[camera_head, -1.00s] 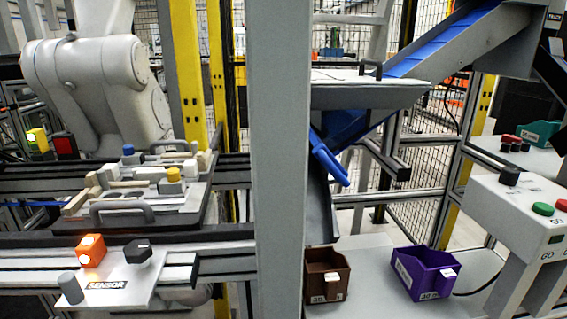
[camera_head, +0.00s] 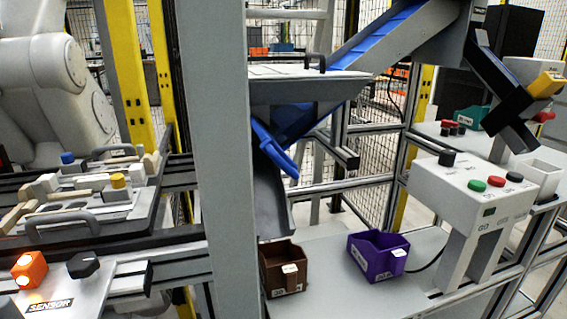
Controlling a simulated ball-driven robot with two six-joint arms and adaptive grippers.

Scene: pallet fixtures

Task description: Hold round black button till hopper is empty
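A white control box (camera_head: 455,192) stands at the right. On its sloped top are a green button (camera_head: 477,185), a red button (camera_head: 495,181) and a round black button (camera_head: 514,177) in a row. A separate black knob (camera_head: 447,158) sits at the box's back left corner. A grey hopper-like bin (camera_head: 285,92) with a flat top and a black handle is at upper centre, by a blue conveyor (camera_head: 385,38). I cannot see what it holds. Neither of my grippers is in view, so no contact with the button shows.
A grey post (camera_head: 222,160) stands upright in front. A brown bin (camera_head: 283,268) and a purple bin (camera_head: 378,257) sit on the grey table. At left are a fixture pallet and a sensor panel (camera_head: 70,290).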

